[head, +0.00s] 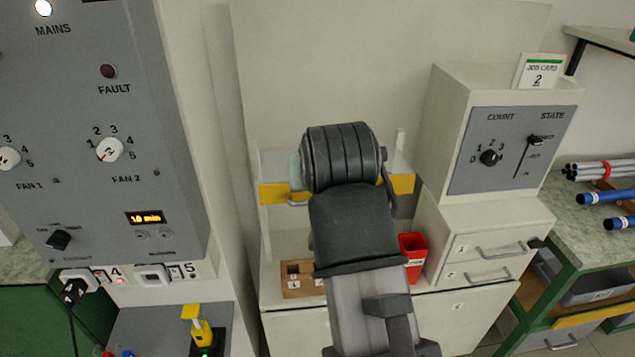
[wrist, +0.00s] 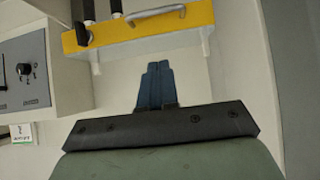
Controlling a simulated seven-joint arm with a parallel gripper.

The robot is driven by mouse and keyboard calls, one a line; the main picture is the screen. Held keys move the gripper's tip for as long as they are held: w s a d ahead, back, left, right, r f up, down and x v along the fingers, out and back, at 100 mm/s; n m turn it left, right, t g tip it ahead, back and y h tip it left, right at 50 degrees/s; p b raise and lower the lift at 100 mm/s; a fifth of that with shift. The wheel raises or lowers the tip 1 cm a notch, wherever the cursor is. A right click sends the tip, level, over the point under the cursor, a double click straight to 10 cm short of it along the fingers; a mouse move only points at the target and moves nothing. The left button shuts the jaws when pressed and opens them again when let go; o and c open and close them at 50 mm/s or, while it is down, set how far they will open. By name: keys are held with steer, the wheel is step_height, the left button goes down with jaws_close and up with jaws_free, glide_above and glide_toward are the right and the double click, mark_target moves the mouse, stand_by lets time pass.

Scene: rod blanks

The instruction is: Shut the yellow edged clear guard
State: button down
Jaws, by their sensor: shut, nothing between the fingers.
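The clear guard (head: 281,165) shows on both sides of my arm in the head view. Its yellow edge (head: 272,193) is high above the bench, with open space under it. Part of a metal handle (head: 298,203) shows beside my arm, which hides the guard's middle. In the wrist view the yellow edge (wrist: 190,22) and its handle (wrist: 155,14) are at the top. My gripper (wrist: 155,68) is shut and empty, its blue-grey fingertips apart from the yellow edge in that picture. The fingers are hidden behind my arm in the head view.
A grey control cabinet (head: 85,190) stands close on the left. A box with knobs (head: 510,150) and drawers (head: 480,245) stand on the right. A red bin (head: 412,250) and a wooden block (head: 296,270) are below the guard.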

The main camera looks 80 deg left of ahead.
steer(key=d+f+x, duration=0.2)
steer(key=x, duration=0.9)
steer(key=shift+a+f, duration=0.35)
steer(key=shift+a, duration=0.05)
steer(key=shift+d+f, duration=0.1)
steer(key=shift+f, duration=1.5)
steer(key=shift+r, duration=0.1)
